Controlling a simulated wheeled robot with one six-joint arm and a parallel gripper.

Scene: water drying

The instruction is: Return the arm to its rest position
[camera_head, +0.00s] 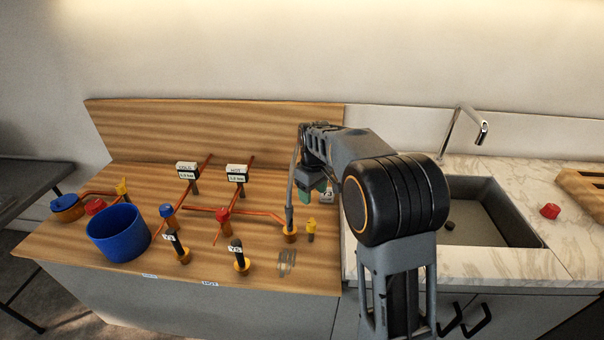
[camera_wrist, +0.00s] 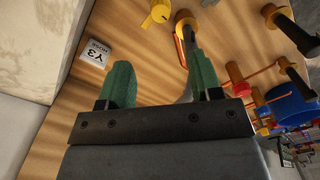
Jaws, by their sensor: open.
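My arm stands at the right end of the wooden pipe board (camera_head: 100,261) and is bent over it. My gripper (camera_wrist: 160,82) has two green fingers spread apart with nothing between them. In the head view the gripper is partly hidden by my arm's own links, with only a bit of green showing. In the wrist view the fingers are above the board, beside a white Y3 label block (camera_wrist: 97,53). The gap between fingers and board cannot be told.
A yellow valve (camera_head: 310,229) and copper pipes stand close by. A blue tub (camera_head: 118,234) is at the left. A grey wet-looking patch (camera_head: 287,262) lies on the board's front. A sink (camera_head: 480,218), faucet (camera_head: 465,120) and red cap (camera_head: 550,211) are at the right.

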